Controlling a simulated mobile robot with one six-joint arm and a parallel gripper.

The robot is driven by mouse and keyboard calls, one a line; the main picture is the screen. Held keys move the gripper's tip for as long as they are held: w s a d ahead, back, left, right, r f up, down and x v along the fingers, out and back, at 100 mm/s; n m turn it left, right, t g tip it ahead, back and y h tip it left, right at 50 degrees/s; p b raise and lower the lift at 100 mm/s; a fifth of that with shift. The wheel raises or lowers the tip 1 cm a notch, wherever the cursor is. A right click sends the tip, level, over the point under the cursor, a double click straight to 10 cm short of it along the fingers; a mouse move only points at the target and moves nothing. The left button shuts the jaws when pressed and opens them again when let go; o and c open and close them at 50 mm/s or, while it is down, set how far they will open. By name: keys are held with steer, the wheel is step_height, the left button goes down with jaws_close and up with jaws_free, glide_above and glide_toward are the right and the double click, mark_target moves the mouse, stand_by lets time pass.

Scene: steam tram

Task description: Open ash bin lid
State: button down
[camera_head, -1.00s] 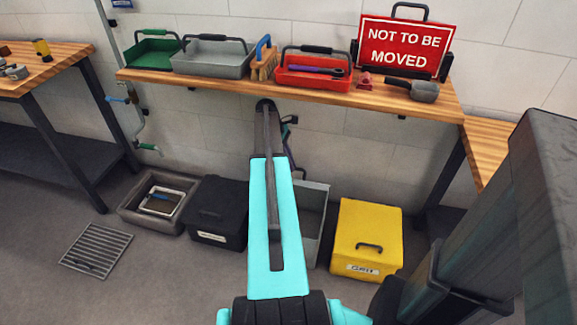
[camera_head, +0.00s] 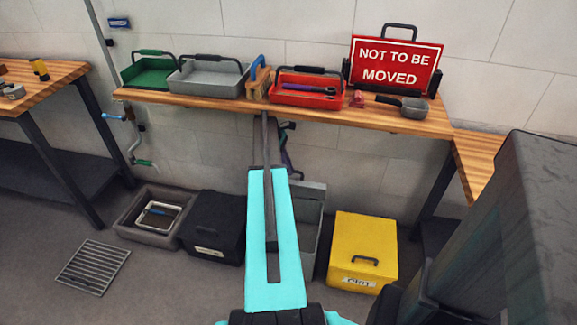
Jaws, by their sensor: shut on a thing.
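Several bins stand on the floor below the shelf. A black lidded bin (camera_head: 213,226) has a pale label on its front, too small to read, and its lid looks shut. No label clearly reads as ash. My turquoise arm rises through the middle of the view. A small dark and purple part shows just right of its upper end. My gripper's fingers are hidden behind the arm, as is whatever they touch.
A yellow bin (camera_head: 363,247) with a black handle stands right of the grey bin. A low grey tub (camera_head: 125,228) and a floor grate (camera_head: 92,266) are at left. The wooden shelf (camera_head: 215,103) above carries trays and a red sign (camera_head: 395,63). Floor at front left is clear.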

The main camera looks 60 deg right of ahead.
steer(key=c, duration=1.8)
jaws_free()
steer(key=shift+w+d+f, duration=0.15)
steer(key=shift+d+f, duration=0.1)
steer(key=shift+f, duration=0.3)
steer(key=shift+r, duration=0.2)
steer(key=shift+r, duration=0.2)
steer(key=shift+a+r, duration=0.1)
